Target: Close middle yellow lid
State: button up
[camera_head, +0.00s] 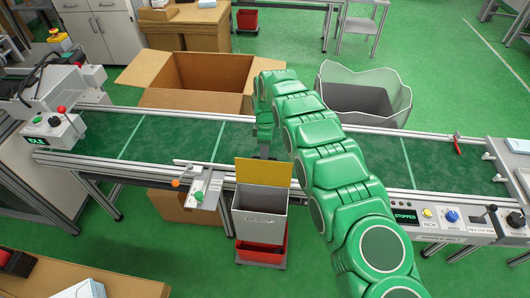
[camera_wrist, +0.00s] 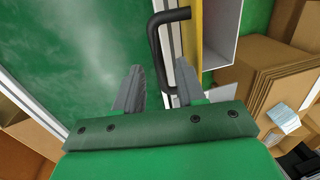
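The yellow lid (camera_head: 263,171) stands raised, upright at the back of a light grey bin (camera_head: 260,215) in the head view. In the wrist view the lid (camera_wrist: 191,40) shows as a narrow yellow strip, with a black bar handle (camera_wrist: 157,50) on its side facing the conveyor. My gripper (camera_wrist: 160,72) is open. Its two grey fingertips are apart, with the lower part of the handle seen between them; I cannot tell whether they touch it. In the head view my gripper (camera_head: 264,150) is just behind the lid, and its fingertips are hidden.
The green conveyor (camera_head: 160,138) runs behind the bin, with a metal rail along its front. An open cardboard box (camera_head: 150,75) and a grey bin with a clear liner (camera_head: 365,100) stand beyond it. A post with an orange knob (camera_head: 176,183) is left of the lid.

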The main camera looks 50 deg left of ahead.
jog(key=shift+s+d+f, duration=0.1)
jog(key=shift+f, duration=0.75)
grip_shut()
